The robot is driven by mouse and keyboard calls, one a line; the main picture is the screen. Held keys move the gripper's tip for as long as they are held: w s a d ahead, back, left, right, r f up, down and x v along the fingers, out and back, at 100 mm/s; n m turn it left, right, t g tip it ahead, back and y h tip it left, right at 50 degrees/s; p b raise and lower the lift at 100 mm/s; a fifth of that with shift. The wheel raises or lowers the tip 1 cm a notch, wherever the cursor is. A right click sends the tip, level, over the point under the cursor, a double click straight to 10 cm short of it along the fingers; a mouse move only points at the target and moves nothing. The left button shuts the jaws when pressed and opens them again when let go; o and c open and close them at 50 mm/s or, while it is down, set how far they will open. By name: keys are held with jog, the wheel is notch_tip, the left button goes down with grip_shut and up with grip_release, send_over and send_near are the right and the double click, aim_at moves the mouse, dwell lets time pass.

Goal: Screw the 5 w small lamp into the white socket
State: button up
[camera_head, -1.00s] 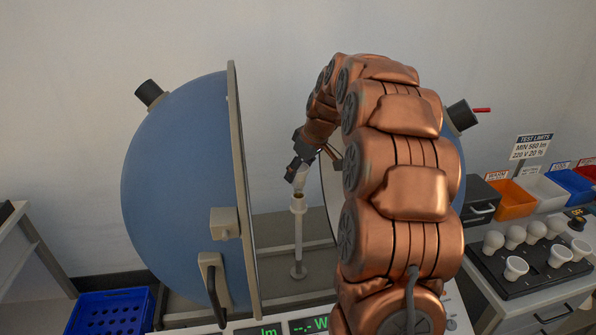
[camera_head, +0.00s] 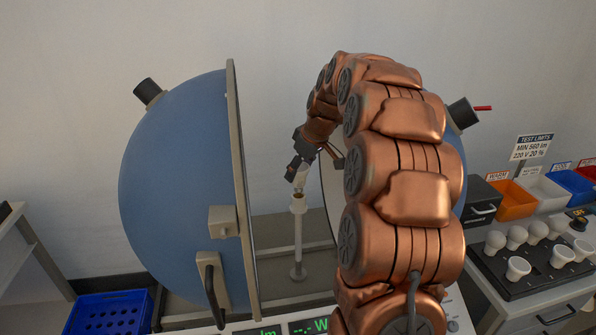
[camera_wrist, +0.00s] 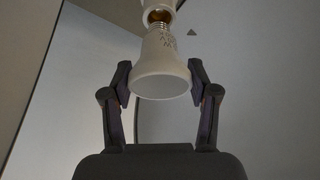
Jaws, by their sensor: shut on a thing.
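My gripper (camera_head: 296,172) is shut on a white lamp (camera_wrist: 162,72), with one finger on each side of its wide end in the wrist view. The lamp's metal screw base points at the white socket (camera_wrist: 161,5), whose brass-coloured mouth shows. The base is at the mouth, with some thread visible; I cannot tell whether it has entered. In the head view the lamp (camera_head: 301,185) is small and partly hidden by my gripper, right above the socket (camera_head: 298,204) on its upright post.
A blue sphere half (camera_head: 185,190) stands open left of the post; the other half is mostly behind my arm. A black tray (camera_head: 500,272) with several white lamps is at the right, near coloured bins (camera_head: 514,200). A blue crate (camera_head: 108,312) is at lower left.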

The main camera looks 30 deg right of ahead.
aim_at(298, 202)
jog(key=shift+f+b, duration=0.8)
jog(key=shift+f, duration=0.3)
dwell(0.3)
jog(key=o, duration=1.2)
jog(key=shift+o, duration=0.2)
